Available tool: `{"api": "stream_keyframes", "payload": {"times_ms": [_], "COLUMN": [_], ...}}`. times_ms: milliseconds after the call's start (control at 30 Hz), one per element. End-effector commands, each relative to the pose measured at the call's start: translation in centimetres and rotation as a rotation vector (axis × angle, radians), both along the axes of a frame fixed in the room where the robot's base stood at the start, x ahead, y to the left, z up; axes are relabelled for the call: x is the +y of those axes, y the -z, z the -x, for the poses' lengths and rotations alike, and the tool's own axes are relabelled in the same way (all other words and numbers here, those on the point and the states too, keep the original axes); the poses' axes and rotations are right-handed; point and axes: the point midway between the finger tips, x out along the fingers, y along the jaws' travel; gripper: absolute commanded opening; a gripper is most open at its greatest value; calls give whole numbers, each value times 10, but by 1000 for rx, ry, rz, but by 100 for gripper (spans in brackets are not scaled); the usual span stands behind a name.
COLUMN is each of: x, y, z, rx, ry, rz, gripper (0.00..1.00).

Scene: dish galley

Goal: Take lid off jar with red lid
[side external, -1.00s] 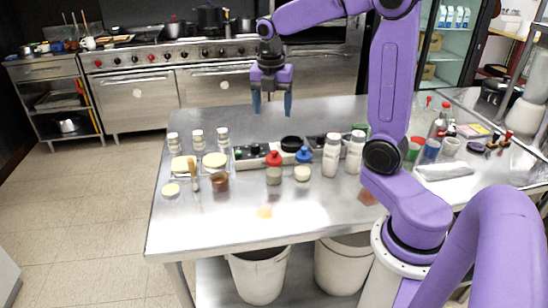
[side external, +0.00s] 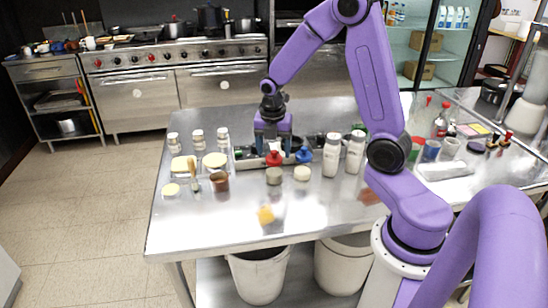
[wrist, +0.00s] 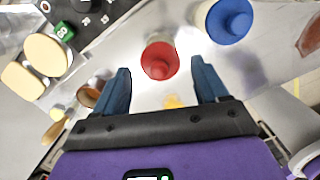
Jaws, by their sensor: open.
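The jar with the red lid (side external: 273,160) stands on the steel table (side external: 290,215). In the wrist view its red lid (wrist: 160,60) shows from above, ahead of and roughly between my fingertips, and it is apart from them. My gripper (side external: 273,150) points down over the table at the red lid, behind or above it; the exact gap is hard to tell. In the wrist view my gripper (wrist: 162,78) has its blue fingers spread and nothing between them. The lid is on the jar.
A jar with a blue lid (wrist: 228,20) stands close on the right of the red one. White bottles (side external: 331,155) stand further right. Two cream-topped containers (wrist: 48,55) and a brown cup (side external: 219,181) are to the left. The table's front is mostly clear.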

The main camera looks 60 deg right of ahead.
Motion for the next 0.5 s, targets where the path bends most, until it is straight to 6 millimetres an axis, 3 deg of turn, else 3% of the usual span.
{"api": "stream_keyframes", "payload": {"times_ms": [100,367,400,500], "x": [-2,-2,-2,-2], "y": [10,13,12,12], "z": [0,-1,-1,-1], "rx": [1,-1,-1,-1], "ry": [0,1,1,1], "rz": [-1,0,0,0], "gripper": [73,73,70,37]}}
